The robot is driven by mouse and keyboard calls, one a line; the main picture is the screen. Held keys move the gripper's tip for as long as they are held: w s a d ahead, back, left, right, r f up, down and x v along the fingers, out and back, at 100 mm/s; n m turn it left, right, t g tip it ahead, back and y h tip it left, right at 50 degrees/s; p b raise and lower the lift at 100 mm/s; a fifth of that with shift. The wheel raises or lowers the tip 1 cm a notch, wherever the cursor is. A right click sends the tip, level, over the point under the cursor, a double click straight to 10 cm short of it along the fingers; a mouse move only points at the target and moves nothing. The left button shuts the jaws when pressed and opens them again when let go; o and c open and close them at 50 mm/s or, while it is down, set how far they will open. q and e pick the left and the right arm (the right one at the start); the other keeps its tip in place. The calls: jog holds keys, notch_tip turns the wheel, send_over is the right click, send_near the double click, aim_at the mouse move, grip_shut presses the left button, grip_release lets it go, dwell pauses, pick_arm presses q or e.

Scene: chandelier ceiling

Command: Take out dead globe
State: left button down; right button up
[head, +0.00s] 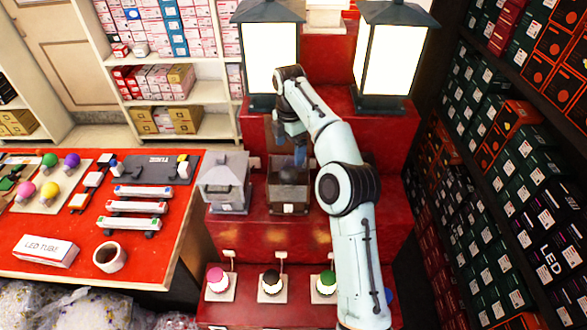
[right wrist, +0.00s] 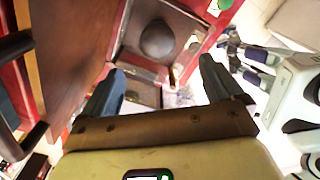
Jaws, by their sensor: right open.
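A dark grey globe (right wrist: 157,40) sits inside an open-topped lantern housing (head: 289,207) on the red stepped stand. In the head view the globe is a dark round shape (head: 287,188) below my right gripper. My right gripper (head: 299,152) is above the housing, fingers pointing down. In the right wrist view its two fingers (right wrist: 161,70) are spread apart with nothing between them, and the globe shows beyond the fingertips. My left gripper does not show in the head view.
A closed grey lantern (head: 225,183) stands just left of the housing. Two tall lit lanterns (head: 271,55) (head: 388,60) stand behind. Pink, black and green knobs (head: 271,282) sit on the lower step. The red table (head: 180,240) at left holds bulbs and tubes. Boxed shelves (head: 510,150) line the right.

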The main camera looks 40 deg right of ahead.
aim_at(289, 172)
notch_tip(289, 172, down, 7)
jog(key=shift+d+r+b, duration=0.1)
jog(key=shift+b, duration=0.4)
jog(key=shift+s+f, duration=0.15)
jog(key=shift+f, duration=0.3)
jog(key=f, duration=0.1)
jog(key=f+b, duration=0.1)
jog(key=f, duration=0.3)
jog(key=shift+w+a, duration=0.25)
jog(key=shift+w, duration=0.1)
jog(key=shift+s, duration=0.1)
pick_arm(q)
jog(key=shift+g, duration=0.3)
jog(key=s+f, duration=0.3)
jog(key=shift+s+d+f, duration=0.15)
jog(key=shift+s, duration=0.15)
pick_arm(e)
jog(key=c, duration=0.5)
jog(key=shift+w, duration=0.2)
jog(key=c, duration=0.5)
jog(key=shift+s, duration=0.1)
jog(key=shift+c, duration=0.3)
